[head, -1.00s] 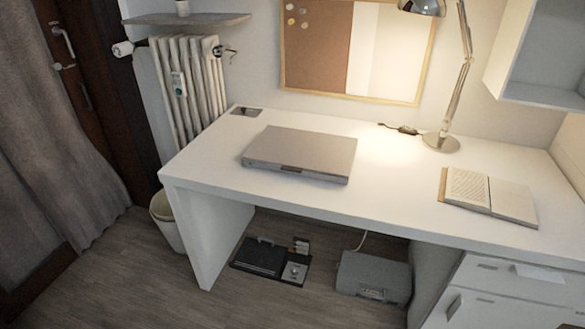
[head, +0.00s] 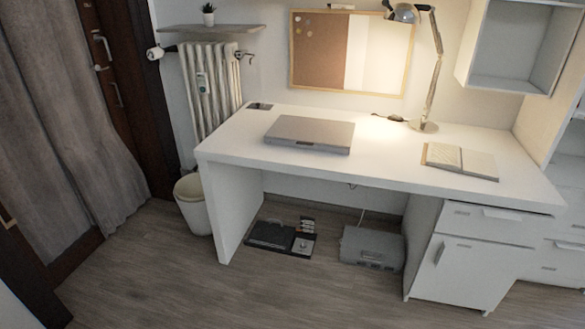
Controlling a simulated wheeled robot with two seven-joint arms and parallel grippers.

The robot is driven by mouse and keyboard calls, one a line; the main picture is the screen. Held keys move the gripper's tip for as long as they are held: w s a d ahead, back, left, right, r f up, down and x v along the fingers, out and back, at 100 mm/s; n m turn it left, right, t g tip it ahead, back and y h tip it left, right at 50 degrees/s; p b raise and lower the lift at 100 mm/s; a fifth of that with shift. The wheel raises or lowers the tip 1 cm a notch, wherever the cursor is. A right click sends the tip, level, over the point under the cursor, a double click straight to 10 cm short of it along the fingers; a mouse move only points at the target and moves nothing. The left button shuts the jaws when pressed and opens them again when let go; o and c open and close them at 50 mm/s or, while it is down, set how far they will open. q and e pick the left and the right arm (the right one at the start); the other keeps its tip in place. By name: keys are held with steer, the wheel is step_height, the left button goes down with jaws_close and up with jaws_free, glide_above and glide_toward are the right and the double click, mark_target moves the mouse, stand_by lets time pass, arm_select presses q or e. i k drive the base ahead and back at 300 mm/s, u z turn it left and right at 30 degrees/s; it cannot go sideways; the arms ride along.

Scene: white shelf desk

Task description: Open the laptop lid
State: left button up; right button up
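A grey laptop (head: 310,133) lies shut on the white desk (head: 380,168), left of the middle of its top. Its front edge faces me. Neither of my grippers shows in the head view, so their state cannot be seen.
An open book (head: 460,160) lies on the desk's right part, and a metal lamp (head: 427,126) stands behind it. A bin (head: 193,205) stands left of the desk. Grey and black boxes (head: 372,247) lie underneath. The floor (head: 190,285) in front is clear.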

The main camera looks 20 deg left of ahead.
mark_target(308, 130)
steer(key=u, duration=1.35)
steer(key=i, duration=1)
steer(key=z, duration=0.15)
